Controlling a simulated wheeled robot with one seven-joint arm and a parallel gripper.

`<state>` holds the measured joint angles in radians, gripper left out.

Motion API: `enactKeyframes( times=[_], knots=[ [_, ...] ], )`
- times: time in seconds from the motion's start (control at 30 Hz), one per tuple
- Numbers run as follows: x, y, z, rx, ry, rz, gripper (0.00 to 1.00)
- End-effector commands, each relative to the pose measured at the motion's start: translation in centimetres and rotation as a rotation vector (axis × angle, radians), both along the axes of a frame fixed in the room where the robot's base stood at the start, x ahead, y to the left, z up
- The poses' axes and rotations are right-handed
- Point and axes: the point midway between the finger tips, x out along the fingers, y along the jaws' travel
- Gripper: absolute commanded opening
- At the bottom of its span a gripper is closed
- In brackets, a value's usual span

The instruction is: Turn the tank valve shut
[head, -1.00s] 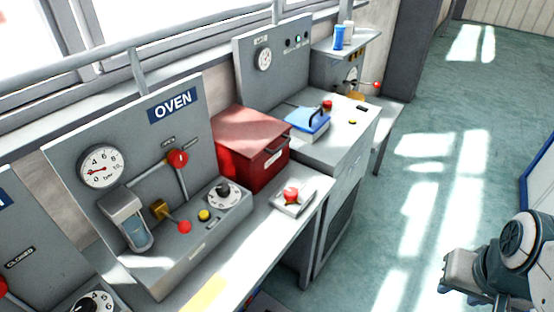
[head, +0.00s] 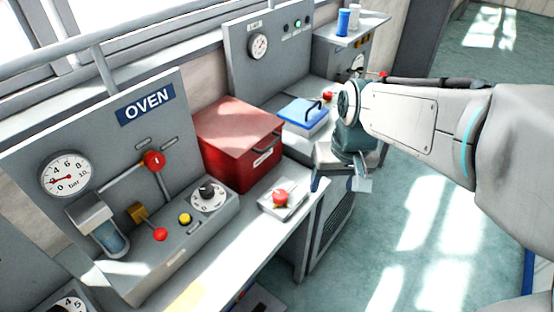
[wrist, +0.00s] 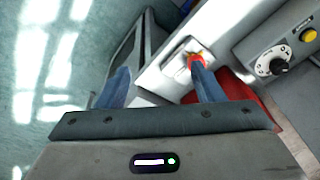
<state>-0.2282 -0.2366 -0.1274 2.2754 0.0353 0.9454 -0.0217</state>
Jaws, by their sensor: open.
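I cannot read a label naming the tank, so I cannot tell which valve is the tank valve. On the OVEN panel, a brass valve (head: 138,213) has a lever ending in a red ball (head: 160,234). A pipe with a red handle (head: 153,160) rises above it. Another red-tipped lever (head: 383,74) shows at the far station, partly hidden by my arm. My gripper (head: 340,182) is open and empty, off the bench's front edge, right of the red push button (head: 280,197). In the wrist view, my open fingers (wrist: 160,88) point toward the bench, one overlapping that button.
A red box (head: 235,145) and a blue case (head: 302,112) stand on the benches. The OVEN console carries a gauge (head: 65,175), a black dial (head: 207,193) and a yellow button (head: 185,218). The green floor (head: 420,200) is clear on the right.

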Motion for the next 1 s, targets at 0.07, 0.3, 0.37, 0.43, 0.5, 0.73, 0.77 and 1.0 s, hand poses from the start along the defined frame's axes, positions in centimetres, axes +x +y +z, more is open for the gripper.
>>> enactKeyframes(
  times=[0.07, 0.3, 0.37, 0.43, 0.5, 0.73, 0.77, 1.0],
  knots=[
    [2.6, 2.0, 0.0, -0.002, 0.039, 0.051, 0.61],
    [8.7, 7.2, -1.4, -0.043, 0.112, 0.156, 0.61],
    [9.6, 8.3, -1.8, -0.057, 0.122, 0.176, 0.61],
    [10.5, 9.2, -2.3, -0.071, 0.131, 0.193, 0.61],
    [11.1, 9.9, -2.6, -0.082, 0.136, 0.204, 0.61],
    [11.7, 10.5, -4.0, -0.091, 0.144, 0.215, 0.61],
    [11.7, 10.5, -4.4, -0.091, 0.144, 0.215, 0.61],
    [11.6, 10.5, -9.2, -0.093, 0.145, 0.215, 0.61]
  ],
)
